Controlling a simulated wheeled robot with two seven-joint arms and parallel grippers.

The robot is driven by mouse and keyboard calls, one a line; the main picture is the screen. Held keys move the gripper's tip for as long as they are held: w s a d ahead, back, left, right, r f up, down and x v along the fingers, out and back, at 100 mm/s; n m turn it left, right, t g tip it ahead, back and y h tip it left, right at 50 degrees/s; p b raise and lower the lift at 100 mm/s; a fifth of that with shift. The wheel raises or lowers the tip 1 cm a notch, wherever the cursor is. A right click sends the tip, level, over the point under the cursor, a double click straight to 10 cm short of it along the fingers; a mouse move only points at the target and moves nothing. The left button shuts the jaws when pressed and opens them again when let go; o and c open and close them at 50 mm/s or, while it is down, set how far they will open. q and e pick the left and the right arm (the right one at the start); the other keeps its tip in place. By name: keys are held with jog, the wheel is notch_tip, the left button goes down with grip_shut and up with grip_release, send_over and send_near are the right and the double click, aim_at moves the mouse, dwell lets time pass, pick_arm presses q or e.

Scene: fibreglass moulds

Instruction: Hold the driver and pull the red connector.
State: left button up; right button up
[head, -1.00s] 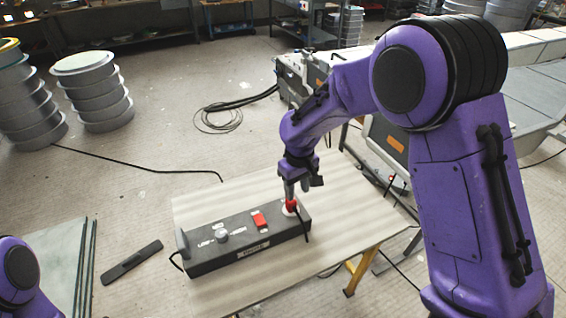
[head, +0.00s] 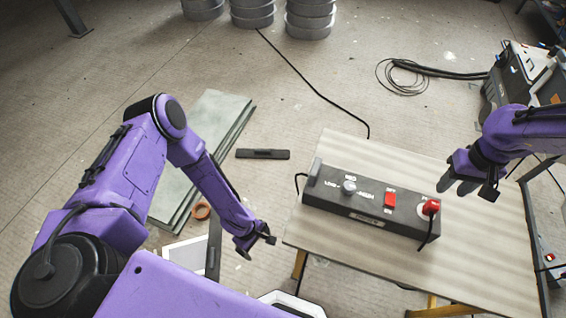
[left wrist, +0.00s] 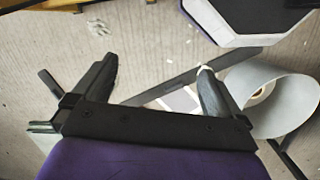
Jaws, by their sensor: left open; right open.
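The driver (head: 350,203) is a dark grey box lying on the table, with a round knob, a red switch and lettering on top. The red connector (head: 431,207) sits in its right end, and a black cable hangs from it down the front. My right gripper (head: 455,188) is open and empty, just behind and right of the connector, apart from it. My left gripper (head: 268,238) is open and empty, left of the table's left edge and apart from the driver. Its spread fingers show in the left wrist view (left wrist: 157,68), with only floor and floor items between them.
The pale table (head: 470,262) is clear in front of the driver. Grey equipment (head: 515,80) stands at the back right.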

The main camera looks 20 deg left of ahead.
pick_arm(q)
jog(key=w+d+r+n+h, duration=0.2)
jog(key=w+d+n+h, duration=0.15)
jog(key=w, duration=0.45)
pick_arm(e)
jog(key=shift+s, duration=0.1)
pick_arm(q)
jog(key=h, duration=1.2)
send_near(316, 175)
notch_tip(316, 175, down, 4)
jog(key=w, duration=0.3)
jog(key=d, duration=0.9)
jog(key=shift+d+f, duration=0.3)
jog(key=shift+d, duration=0.05)
jog(key=shift+c, duration=0.3)
